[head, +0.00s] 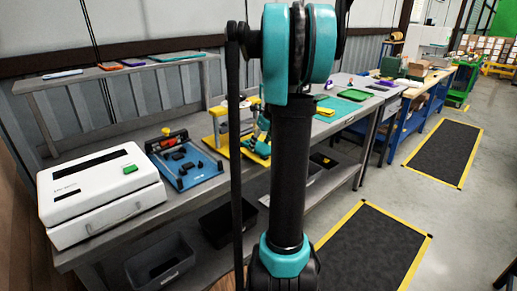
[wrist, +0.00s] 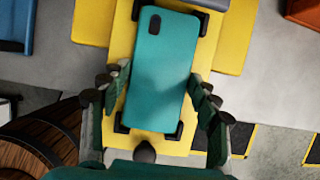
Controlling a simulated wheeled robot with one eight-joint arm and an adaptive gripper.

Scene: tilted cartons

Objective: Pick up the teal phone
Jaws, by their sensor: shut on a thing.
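The teal phone (wrist: 160,72) lies back-up over a yellow fixture in the wrist view, its dark camera patch at the upper left. My gripper (wrist: 160,98) has a jointed finger on each long side of the phone and is shut on it. Black corner holders of the yellow fixture (wrist: 88,20) show around the phone. I cannot tell whether the phone rests on the fixture or is just above it. In the head view, the yellow fixture (head: 221,131) stands on the bench, and my arm hides most of it and the phone.
A white case (head: 100,190) and a blue fixture (head: 183,160) stand left on the grey bench. A raised shelf (head: 120,72) runs behind. A wooden barrel (wrist: 42,142) shows at lower left in the wrist view. Open floor with dark mats (head: 443,150) lies right.

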